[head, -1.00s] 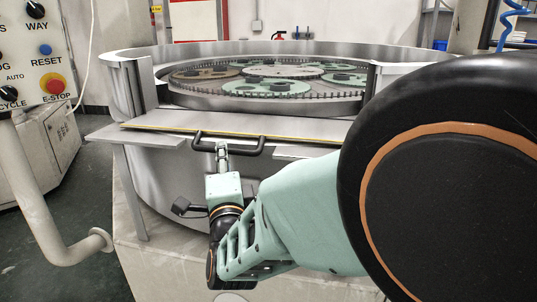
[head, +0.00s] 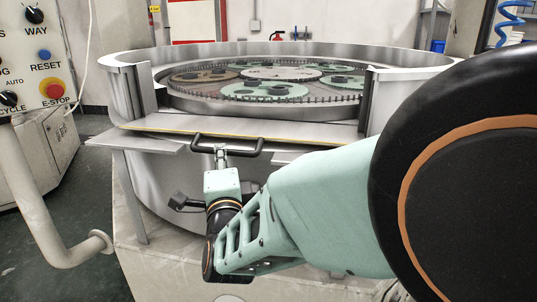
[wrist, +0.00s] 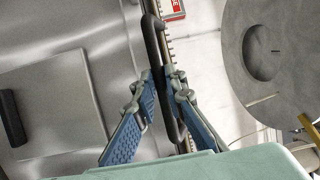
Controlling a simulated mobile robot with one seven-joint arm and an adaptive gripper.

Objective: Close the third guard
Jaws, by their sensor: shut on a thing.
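The guard (head: 240,125) is a grey metal flap with a yellow-lined front edge. It lies nearly flat, leaning outward in front of the gap in the round machine's wall. A black bar handle (head: 247,151) is fixed along its front edge. My gripper (head: 221,152) is shut on the handle from the front and below. In the wrist view the blue-padded fingers (wrist: 165,85) close about the dark handle (wrist: 151,38), hiding part of it. I cannot tell from these frames which other guards exist.
Inside the steel tub (head: 130,85) are a toothed ring and green and brown carrier discs (head: 265,90). Flat side shelves (head: 135,140) flank the flap. A control panel with a red E-stop (head: 53,87) and a bent pipe (head: 60,245) stand at left.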

